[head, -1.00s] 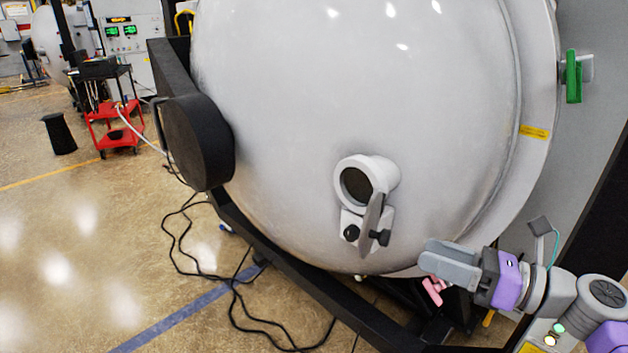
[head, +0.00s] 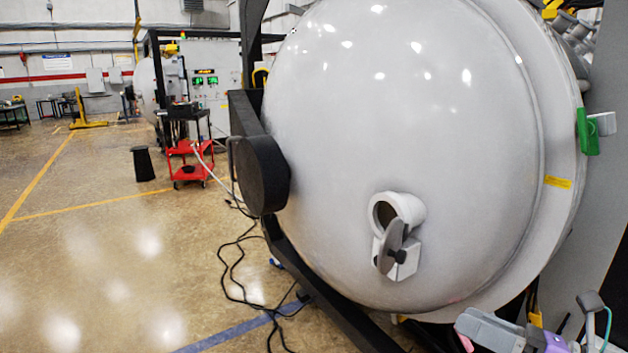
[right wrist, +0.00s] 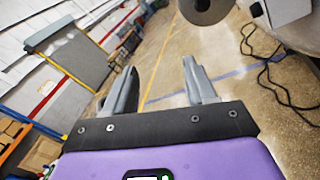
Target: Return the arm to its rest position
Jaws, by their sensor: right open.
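My right gripper (head: 488,328) shows at the bottom right edge of the head view, below and in front of the big furnace door. In the right wrist view its two grey fingers (right wrist: 160,88) stand apart with nothing between them, only floor behind. Most of the right arm is cut off by the lower edge of the head view. My left gripper is in neither view.
The grey domed vacuum furnace door (head: 400,120) fills the right half, with a viewport (head: 397,212) and a green handle (head: 587,132). A red cart (head: 190,160) and a black bin (head: 143,164) stand at left. Black cables (head: 235,275) lie on otherwise clear floor.

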